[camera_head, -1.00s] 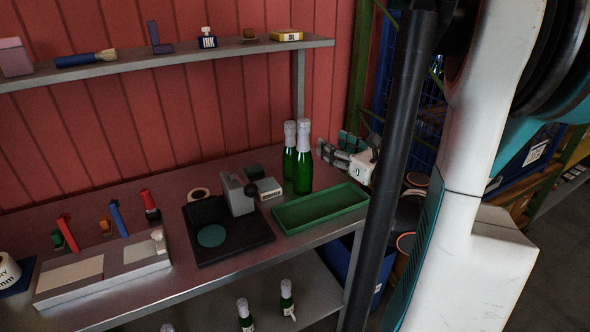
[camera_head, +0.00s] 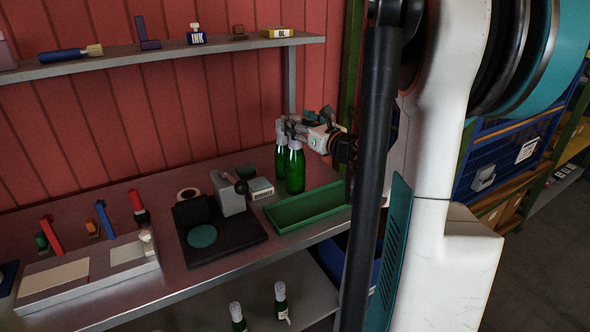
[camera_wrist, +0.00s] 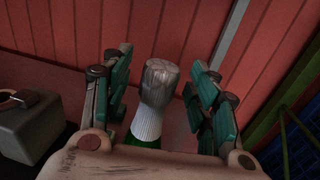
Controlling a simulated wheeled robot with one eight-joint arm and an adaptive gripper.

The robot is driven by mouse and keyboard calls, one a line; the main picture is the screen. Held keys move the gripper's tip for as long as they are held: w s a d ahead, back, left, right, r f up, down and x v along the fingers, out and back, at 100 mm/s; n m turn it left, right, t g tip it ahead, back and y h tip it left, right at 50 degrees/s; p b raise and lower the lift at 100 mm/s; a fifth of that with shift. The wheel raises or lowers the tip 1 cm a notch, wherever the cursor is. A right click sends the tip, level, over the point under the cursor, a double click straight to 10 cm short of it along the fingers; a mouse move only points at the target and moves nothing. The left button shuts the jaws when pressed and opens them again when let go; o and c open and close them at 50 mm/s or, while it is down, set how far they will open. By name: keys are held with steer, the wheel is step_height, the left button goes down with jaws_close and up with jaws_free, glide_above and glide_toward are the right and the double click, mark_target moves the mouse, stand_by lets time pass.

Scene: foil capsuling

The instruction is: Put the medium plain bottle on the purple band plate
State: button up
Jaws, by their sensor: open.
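Two green bottles with pale foil necks stand close together at the back right of the bench: a front one (camera_head: 295,170) and a rear one (camera_head: 281,158), partly hidden. I cannot tell which is the medium plain bottle. My gripper (camera_head: 294,127) is at the bottle tops. In the wrist view my gripper (camera_wrist: 158,95) is open, with a finger on either side of a bottle's silvery cap and white neck (camera_wrist: 150,122); gaps show beside the cap. A round teal plate (camera_head: 203,236) lies on a black stand. I make out no purple band plate.
A green tray (camera_head: 310,206) lies in front of the bottles. A grey device (camera_head: 228,194) and a small labelled box (camera_head: 260,188) stand to their left. A shelf (camera_head: 160,56) runs above the bench. More bottles (camera_head: 281,302) stand on the lower shelf.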

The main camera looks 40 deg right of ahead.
steer(key=shift+w+d, duration=0.15)
steer(key=shift+w, duration=0.75)
jaws_close()
